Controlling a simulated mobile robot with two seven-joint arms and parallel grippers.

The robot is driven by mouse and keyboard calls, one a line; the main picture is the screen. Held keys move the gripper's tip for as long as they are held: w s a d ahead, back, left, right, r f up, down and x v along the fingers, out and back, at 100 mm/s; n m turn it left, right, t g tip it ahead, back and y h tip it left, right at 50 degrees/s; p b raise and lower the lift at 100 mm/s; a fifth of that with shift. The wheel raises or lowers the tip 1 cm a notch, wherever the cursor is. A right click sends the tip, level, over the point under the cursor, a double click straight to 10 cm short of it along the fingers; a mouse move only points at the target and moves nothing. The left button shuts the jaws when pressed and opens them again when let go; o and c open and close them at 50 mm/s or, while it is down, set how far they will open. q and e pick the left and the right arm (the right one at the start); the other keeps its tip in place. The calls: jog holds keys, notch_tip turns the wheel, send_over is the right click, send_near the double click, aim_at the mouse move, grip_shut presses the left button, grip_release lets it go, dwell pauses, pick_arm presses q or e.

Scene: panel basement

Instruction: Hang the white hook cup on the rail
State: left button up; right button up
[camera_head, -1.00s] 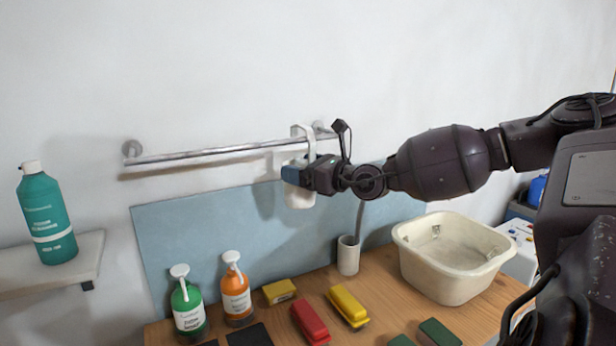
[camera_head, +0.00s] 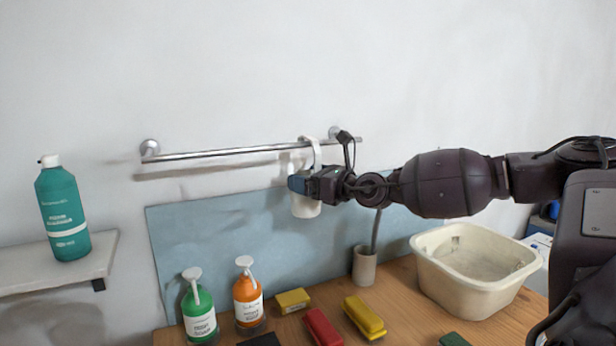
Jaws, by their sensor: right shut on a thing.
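The white hook cup (camera_head: 306,208) is at the right part of the metal rail (camera_head: 225,152), below it. Its white hook (camera_head: 314,150) rises to the height of the rail and overlaps it in the picture; I cannot tell whether it rests on it. My right gripper (camera_head: 299,184) is shut on the cup and comes from the right, covering the cup's upper part. The rail is fixed to the wall above a blue panel. My left gripper is not in view.
A wooden worktop (camera_head: 400,290) below holds a green bottle (camera_head: 199,310), an orange bottle (camera_head: 248,295), a grey holder (camera_head: 364,266), brushes and a cream basin (camera_head: 470,265). A teal bottle (camera_head: 63,210) stands on a wall shelf (camera_head: 60,265) at the left.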

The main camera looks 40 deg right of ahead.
jog(key=shift+f, duration=0.2)
jog(key=o, duration=0.8)
jog(key=shift+s, duration=0.15)
jog(key=shift+v, duration=0.85)
jog(key=p+v, duration=0.2)
jog(key=v, duration=0.7)
jog(key=shift+p, duration=0.3)
